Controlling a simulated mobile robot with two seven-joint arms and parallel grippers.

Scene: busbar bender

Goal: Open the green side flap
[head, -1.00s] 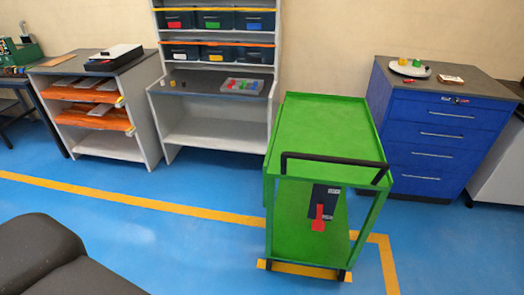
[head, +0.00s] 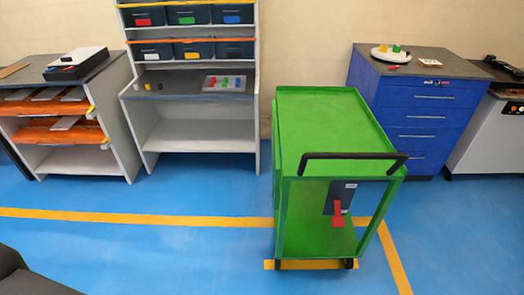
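A green cart (head: 325,126) stands on the blue floor right of the middle in the head view. It has a black bar handle (head: 353,156) at its near end. Below the handle are a dark plate (head: 341,197) and a red lever-like part (head: 338,213). I cannot make out a separate green side flap on the cart. No green bender is in view now. Neither of my grippers shows, so their state is hidden.
A grey shelf unit (head: 197,132) with dark bins stands at the back. A table with orange shelves (head: 96,70) is at left. A blue drawer cabinet (head: 417,118) is behind the cart at right, beside a white cabinet (head: 487,137). The floor left of the cart is clear.

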